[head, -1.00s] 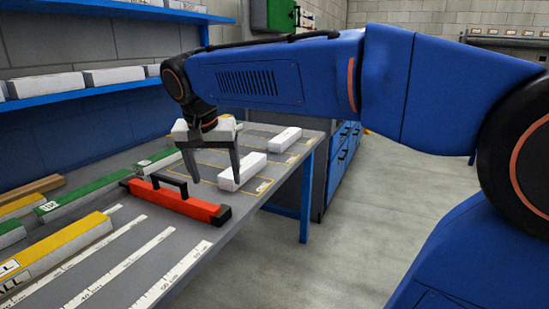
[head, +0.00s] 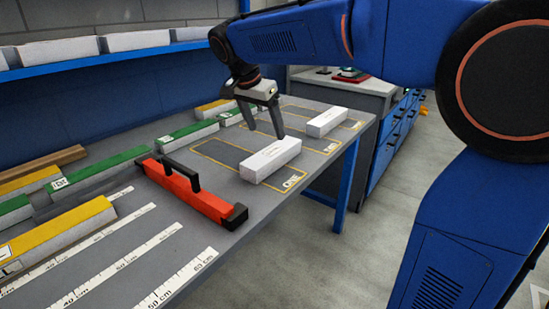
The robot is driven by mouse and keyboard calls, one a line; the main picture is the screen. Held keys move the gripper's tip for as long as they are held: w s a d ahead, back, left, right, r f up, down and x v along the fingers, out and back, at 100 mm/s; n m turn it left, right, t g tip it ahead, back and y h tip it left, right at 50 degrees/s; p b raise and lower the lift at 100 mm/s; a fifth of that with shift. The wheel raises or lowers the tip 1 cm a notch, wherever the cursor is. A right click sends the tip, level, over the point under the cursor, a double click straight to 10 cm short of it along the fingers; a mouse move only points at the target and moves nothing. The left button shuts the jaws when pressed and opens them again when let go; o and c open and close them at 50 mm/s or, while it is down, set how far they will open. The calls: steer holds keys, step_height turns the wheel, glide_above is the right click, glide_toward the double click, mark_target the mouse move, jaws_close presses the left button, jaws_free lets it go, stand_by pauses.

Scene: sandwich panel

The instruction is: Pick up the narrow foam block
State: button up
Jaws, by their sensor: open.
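Two white foam blocks lie on the grey bench top. I cannot tell for sure which is the narrow one. My gripper (head: 262,130) is open and empty, pointing down behind the nearer block. Its right fingertip appears close to that block's far edge; contact cannot be told.
A red tool with a black handle (head: 196,192) lies left of the nearer block. Green-topped blocks (head: 188,134) and yellow-topped blocks (head: 68,228) line the bench's left side. White rulers (head: 143,246) mark the front. A blue shelf (head: 110,59) with white blocks hangs above.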

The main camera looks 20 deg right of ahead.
mark_target(272, 151)
steer(key=x, duration=1.1)
steer(key=shift+a+f, duration=0.1)
steer(key=shift+f, duration=0.15)
steer(key=shift+c, duration=0.6)
steer(key=c, duration=1)
